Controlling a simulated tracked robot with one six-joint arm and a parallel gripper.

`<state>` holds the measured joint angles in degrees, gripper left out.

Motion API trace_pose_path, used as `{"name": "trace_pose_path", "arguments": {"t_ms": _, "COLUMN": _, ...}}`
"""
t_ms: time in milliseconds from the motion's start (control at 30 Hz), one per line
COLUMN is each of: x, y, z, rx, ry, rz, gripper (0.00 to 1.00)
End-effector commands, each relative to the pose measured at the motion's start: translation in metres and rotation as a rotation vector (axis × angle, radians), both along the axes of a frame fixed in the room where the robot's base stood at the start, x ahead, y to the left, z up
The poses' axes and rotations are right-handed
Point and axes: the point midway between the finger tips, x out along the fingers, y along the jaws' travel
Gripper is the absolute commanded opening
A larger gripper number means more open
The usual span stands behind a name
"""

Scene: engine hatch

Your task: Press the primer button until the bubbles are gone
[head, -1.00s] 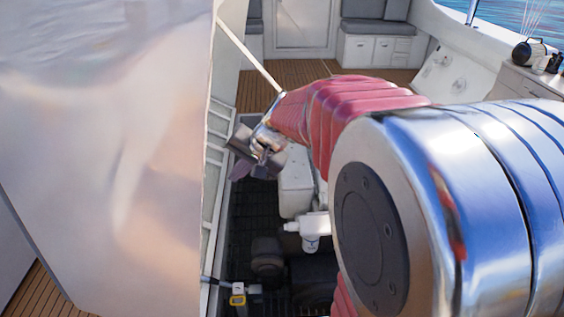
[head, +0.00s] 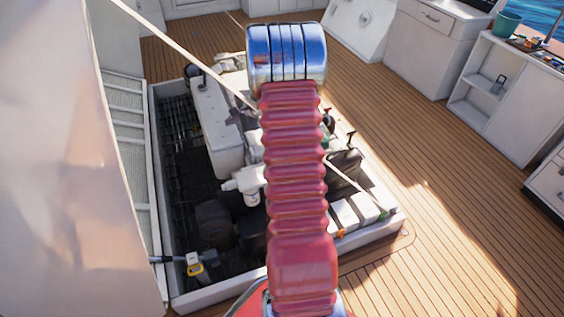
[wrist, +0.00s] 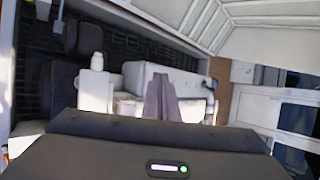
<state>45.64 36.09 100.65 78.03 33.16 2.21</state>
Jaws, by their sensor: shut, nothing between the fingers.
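A white filter-like housing (head: 247,184) with a side stub stands inside the open engine hatch, left of my arm. In the wrist view a white housing with a rounded top (wrist: 97,85) stands left of my fingers; it looks like the same part. I cannot make out a primer button or bubbles in either view. My gripper (wrist: 162,98) is shut and empty, its purple-grey fingers pointing into the hatch. In the head view only a small purple tip of my gripper (head: 233,117) shows left of my arm, above the hatch. My arm hides part of the hatch.
The hatch has a raised white rim (head: 225,293). A large pale raised panel (head: 60,180) stands at the left. A pale rod (head: 185,55) slants across the opening. Wooden deck (head: 450,220) is clear at right.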

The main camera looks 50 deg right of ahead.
Motion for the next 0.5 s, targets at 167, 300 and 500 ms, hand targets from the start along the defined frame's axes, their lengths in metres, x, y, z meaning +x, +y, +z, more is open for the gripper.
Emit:
{"name": "trace_pose_path", "arguments": {"t_ms": 167, "x": -0.019, "y": -0.064, "z": -0.055, "rx": 0.084, "ry": -0.005, "rz": -0.188, "gripper": 0.00}}
{"name": "trace_pose_path", "arguments": {"t_ms": 300, "x": -0.042, "y": -0.109, "z": -0.099, "rx": 0.147, "ry": -0.012, "rz": -0.336, "gripper": 0.00}}
{"name": "trace_pose_path", "arguments": {"t_ms": 500, "x": -0.077, "y": -0.160, "z": -0.156, "rx": 0.223, "ry": -0.021, "rz": -0.521, "gripper": 0.00}}
